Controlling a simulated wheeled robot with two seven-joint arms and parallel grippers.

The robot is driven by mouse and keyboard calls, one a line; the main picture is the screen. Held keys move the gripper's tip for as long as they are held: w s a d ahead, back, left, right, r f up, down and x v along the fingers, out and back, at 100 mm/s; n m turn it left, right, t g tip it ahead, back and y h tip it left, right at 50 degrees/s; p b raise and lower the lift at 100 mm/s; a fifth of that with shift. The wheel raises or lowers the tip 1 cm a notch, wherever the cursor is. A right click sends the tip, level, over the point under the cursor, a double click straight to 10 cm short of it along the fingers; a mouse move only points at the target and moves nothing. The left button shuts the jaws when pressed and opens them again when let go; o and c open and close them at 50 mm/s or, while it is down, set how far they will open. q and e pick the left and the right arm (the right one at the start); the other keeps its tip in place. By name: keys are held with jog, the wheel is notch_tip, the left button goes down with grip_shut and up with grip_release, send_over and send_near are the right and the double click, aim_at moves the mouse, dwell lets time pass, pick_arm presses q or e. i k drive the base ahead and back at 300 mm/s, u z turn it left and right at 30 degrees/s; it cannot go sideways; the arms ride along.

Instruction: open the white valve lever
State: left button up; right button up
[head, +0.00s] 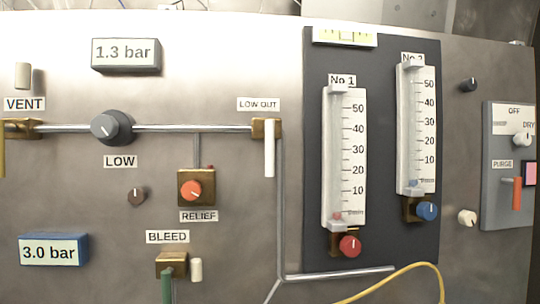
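The white valve lever (269,158) hangs straight down from a brass valve body (266,128) under the "LOW OUT" label (259,104), in the middle of the head view. The lever stands at right angles to the horizontal steel pipe (180,128) that comes in from the left. Another pipe (281,210) runs down just right of the lever. Neither of my grippers shows in the head view, and nothing touches the lever.
Left of the lever are the grey LOW knob (111,126) and the red RELIEF knob (190,190). A green BLEED lever (167,286) is below left. Two flowmeters (345,150) (416,125) stand to the right. A yellow hose (400,269) curves at the bottom. The space before the lever is clear.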

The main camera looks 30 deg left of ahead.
aim_at(269, 127)
jog(key=k, duration=0.5)
jog(key=u, duration=1.2)
jog(key=i, duration=0.7)
jog(key=z, duration=0.65)
